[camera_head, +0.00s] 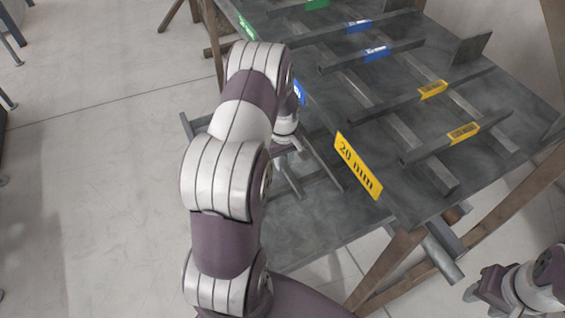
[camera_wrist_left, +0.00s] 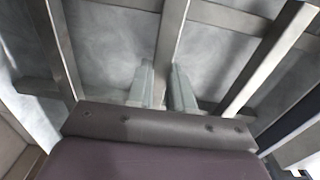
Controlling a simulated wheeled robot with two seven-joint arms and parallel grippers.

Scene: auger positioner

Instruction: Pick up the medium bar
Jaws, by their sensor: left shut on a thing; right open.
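In the left wrist view, a long grey metal bar (camera_wrist_left: 171,45) runs between the two pale fingers of my left gripper (camera_wrist_left: 160,83), which is shut on it. In the head view my left arm reaches down beside the table edge, and the left gripper (camera_head: 286,146) is mostly hidden behind the arm near the lower shelf. No label shows on the held bar, so I cannot tell its size from the pictures. My right gripper (camera_head: 478,297) is open and empty at the bottom right, apart from the table.
The sloping table (camera_head: 385,195) carries a yellow "20 mm" sign (camera_head: 358,165) on its edge. Bars with blue (camera_head: 376,53) and yellow (camera_head: 433,90) labels lie on it. The lower shelf (camera_head: 310,225) holds grey bars. Other bars (camera_wrist_left: 272,55) flank the held one.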

